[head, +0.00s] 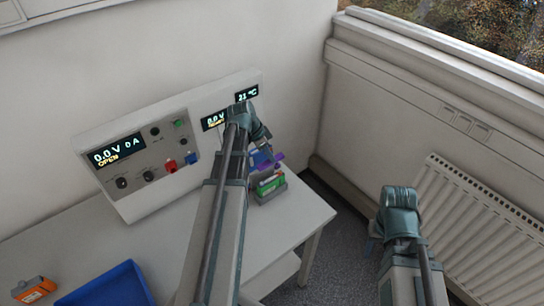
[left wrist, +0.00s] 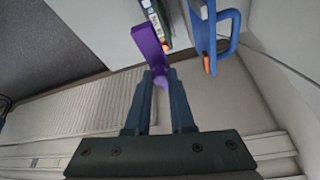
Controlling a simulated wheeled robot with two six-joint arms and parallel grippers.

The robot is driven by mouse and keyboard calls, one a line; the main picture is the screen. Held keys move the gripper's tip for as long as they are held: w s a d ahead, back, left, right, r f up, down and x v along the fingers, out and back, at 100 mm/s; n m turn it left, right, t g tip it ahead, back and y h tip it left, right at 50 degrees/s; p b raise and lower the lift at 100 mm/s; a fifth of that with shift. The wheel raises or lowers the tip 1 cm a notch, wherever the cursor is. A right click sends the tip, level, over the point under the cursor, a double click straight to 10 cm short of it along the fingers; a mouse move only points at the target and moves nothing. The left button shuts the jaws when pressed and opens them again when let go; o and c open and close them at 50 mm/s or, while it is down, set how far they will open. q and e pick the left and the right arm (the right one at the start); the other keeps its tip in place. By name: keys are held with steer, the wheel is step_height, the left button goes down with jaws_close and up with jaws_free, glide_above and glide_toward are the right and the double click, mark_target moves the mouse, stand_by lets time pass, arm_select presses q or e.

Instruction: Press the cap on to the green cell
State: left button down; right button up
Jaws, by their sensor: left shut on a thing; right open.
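The green cell (head: 270,183) stands in a small grey holder (head: 272,194) near the right end of the table. Its dark, labelled side (left wrist: 156,18) shows at the top of the left wrist view. My left gripper (left wrist: 160,74) is shut on a purple piece, the cap (left wrist: 150,45). The cap is right beside the cell in that view; I cannot tell whether they touch. In the head view the cap (head: 277,160) is just above the cell, with my left arm reaching over the table. My right gripper (head: 373,232) is mostly hidden behind its wrist, off the table's right side.
The cycler (head: 140,170) with displays stands at the back wall. A blue handle-like part (left wrist: 214,30) with a copper tip is close right of the cap. A blue tray (head: 108,286) and an orange battery (head: 35,289) are at left. A radiator (head: 480,230) is at right.

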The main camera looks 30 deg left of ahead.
arm_select(q)
steer(key=shift+f, duration=0.2)
step_height(320, 180, down, 7)
steer(key=b, duration=0.7)
steer(key=shift+f+b, duration=0.6)
steer(key=shift+b, duration=0.2)
stand_by(1.9)
stand_by(0.3)
steer(key=shift+c, duration=1.1)
jaws_free()
steer(key=shift+r+p, duration=3.55)
steer(key=shift+p, duration=0.05)
